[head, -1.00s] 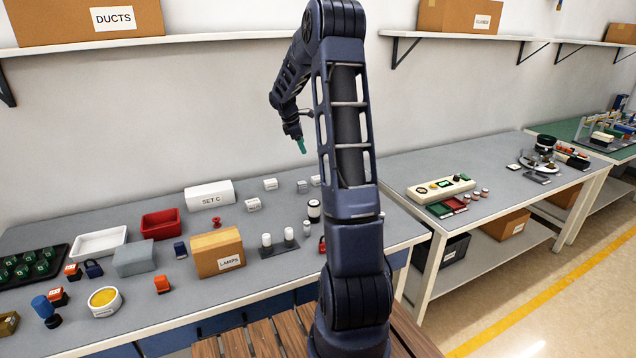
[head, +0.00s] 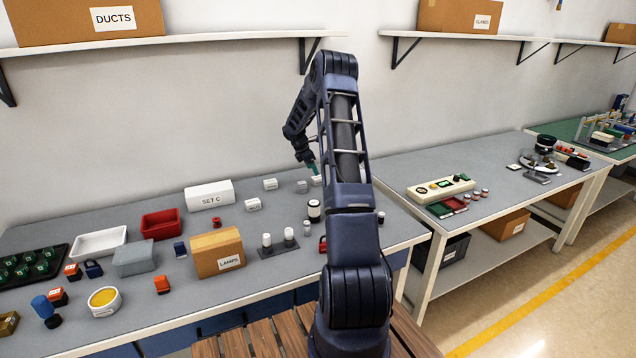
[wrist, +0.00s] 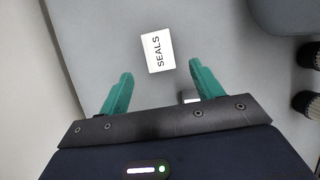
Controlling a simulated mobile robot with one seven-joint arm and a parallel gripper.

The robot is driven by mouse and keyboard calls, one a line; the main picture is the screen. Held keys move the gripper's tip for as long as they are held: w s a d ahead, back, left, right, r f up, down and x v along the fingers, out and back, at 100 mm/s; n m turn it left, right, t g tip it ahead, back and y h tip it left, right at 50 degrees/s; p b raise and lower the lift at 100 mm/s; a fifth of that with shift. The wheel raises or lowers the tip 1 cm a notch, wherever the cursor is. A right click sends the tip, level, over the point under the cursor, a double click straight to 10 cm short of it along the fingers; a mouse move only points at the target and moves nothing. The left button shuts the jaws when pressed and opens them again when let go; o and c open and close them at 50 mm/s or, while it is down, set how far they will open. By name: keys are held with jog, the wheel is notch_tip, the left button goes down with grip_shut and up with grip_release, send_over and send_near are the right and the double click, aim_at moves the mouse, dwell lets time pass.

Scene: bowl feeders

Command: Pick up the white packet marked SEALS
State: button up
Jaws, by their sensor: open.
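A small pale item (wrist: 190,97) shows partly hidden beneath my right finger in the wrist view. The wall is close behind.

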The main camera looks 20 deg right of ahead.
aim_at(318, 177)
jog(key=shift+d+x, duration=0.2)
jog(key=shift+x, duration=1.65)
jog(key=shift+d+x, duration=0.2)
jog(key=shift+x, duration=1.7)
jog(key=shift+r, duration=0.2)
jog(key=c, duration=1.1)
jog(key=shift+w+r, duration=0.1)
jog(key=shift+r, duration=0.05)
